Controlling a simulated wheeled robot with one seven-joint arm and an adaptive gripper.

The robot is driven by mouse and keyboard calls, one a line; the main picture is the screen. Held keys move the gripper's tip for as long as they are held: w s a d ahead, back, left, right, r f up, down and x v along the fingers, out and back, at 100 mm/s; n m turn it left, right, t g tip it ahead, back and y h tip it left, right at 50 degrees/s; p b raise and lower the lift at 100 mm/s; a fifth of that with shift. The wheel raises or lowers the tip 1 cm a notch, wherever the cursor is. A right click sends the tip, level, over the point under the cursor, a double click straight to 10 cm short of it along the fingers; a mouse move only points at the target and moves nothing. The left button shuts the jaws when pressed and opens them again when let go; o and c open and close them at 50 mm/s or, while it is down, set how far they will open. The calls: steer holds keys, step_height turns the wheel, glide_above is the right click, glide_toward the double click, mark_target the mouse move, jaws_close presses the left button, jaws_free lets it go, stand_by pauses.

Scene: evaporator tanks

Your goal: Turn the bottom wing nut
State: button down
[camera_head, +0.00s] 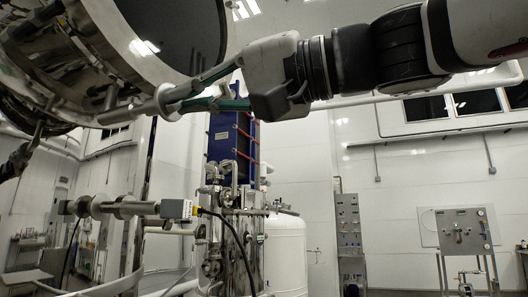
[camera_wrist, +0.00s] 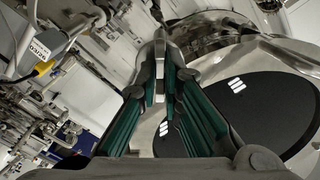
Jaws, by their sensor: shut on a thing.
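The bottom wing nut (camera_head: 142,110) is a shiny metal piece at the lower edge of the tank's round opening in the head view. My gripper (camera_head: 178,98) comes in from the right with its green-padded fingers shut on the wing nut's near end. In the wrist view, my gripper (camera_wrist: 164,90) has its two fingers either side of the metal wing nut (camera_wrist: 160,48), which stretches away beyond the fingertips. The fingers hide part of its wings, so its exact turn angle is hard to tell.
The steel tank (camera_head: 95,40) with its dark round door (camera_head: 180,30) hangs close above my gripper. A horizontal pipe with a grey box (camera_head: 176,209) lies below. A blue plate unit (camera_head: 232,140) and a white vessel (camera_head: 285,252) stand behind.

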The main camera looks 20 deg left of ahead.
steer(key=shift+w+f+n+b, duration=0.1)
steer(key=shift+f+n+b, duration=0.05)
steer(key=shift+n+b, duration=0.75)
steer(key=shift+b, duration=0.35)
steer(key=shift+n+b, duration=1.05)
steer(key=shift+n, duration=0.05)
steer(key=shift+b, duration=0.3)
steer(key=shift+n+b, duration=0.9)
steer(key=shift+n, duration=0.3)
